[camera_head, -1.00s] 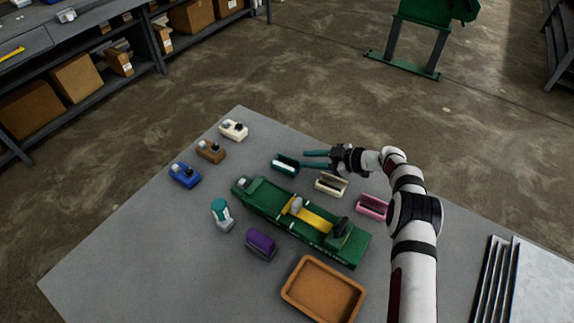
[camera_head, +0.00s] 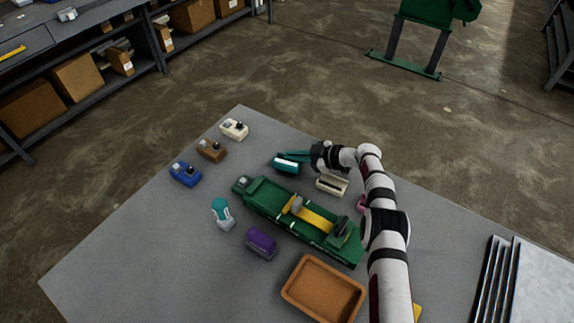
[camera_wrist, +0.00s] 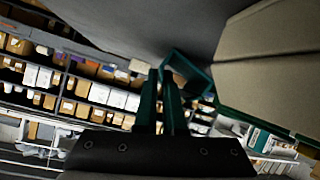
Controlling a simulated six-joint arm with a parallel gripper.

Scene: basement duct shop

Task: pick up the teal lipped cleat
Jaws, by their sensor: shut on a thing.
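The teal lipped cleat (camera_head: 287,168) is a small open channel near the table's far edge, beyond the green fixture. My gripper (camera_head: 285,156) reaches it from the right, low over the table, with its dark teal fingers at the cleat. The wrist view shows my gripper (camera_wrist: 163,72) with its fingers close together and the cleat's teal outline (camera_wrist: 190,75) at their tips. The jaws are shut on the cleat. I cannot tell whether it is clear of the tabletop.
A cream cleat (camera_head: 332,185) lies just right of the teal one. A pink piece (camera_head: 361,204) is mostly hidden by my arm. The long green fixture (camera_head: 300,220) stands in front, with an orange tray (camera_head: 324,290) nearer. A purple block (camera_head: 262,242) is left of the tray.

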